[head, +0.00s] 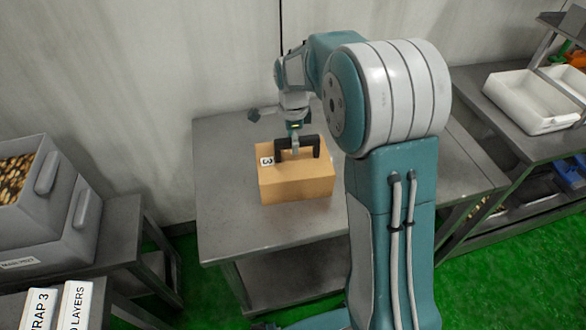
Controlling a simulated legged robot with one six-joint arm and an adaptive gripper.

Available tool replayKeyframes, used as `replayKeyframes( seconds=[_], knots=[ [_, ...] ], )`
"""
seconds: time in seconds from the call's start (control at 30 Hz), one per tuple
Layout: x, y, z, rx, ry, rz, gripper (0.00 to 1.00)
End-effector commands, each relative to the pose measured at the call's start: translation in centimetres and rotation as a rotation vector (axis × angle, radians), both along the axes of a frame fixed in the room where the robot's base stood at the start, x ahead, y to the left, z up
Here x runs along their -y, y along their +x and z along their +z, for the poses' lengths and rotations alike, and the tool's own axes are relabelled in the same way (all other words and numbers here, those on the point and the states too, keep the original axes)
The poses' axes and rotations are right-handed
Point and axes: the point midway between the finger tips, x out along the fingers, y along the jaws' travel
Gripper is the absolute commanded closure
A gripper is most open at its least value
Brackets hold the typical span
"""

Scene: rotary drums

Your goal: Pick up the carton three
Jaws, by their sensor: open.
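The carton three (296,185) is a brown box on the grey metal table (225,190). A white label with a 3 shows near its left end, turned sideways. A dark handle-like shape rises at the top of the carton, by my gripper (296,152). My gripper is open and points down over the top of the carton. The fingertips are small in the head view, and I cannot tell whether they touch the carton. My arm hides the right part of the table.
Grey bins (60,215) stand on a bench at the left, one holding brown pieces. White boxes with printed labels (72,305) are at the lower left. A white tray (530,100) sits on a shelf at the right. A pale wall is behind the table.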

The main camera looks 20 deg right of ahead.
Motion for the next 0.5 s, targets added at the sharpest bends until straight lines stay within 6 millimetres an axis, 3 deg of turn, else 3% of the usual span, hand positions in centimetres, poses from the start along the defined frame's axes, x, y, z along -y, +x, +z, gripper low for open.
replayKeyframes(
  seconds=[0.13, 0.37, 0.4, 0.5],
  knots=[
    [0.0, 0.0, -1.7, -0.001, 0.000, 0.000, 0.23],
    [0.0, 0.0, -1.9, 0.001, 0.000, 0.000, 0.23],
    [0.0, 0.0, -1.9, 0.001, 0.000, 0.000, 0.27],
    [0.0, 0.0, -1.9, 0.001, 0.000, 0.000, 0.72]
  ],
)
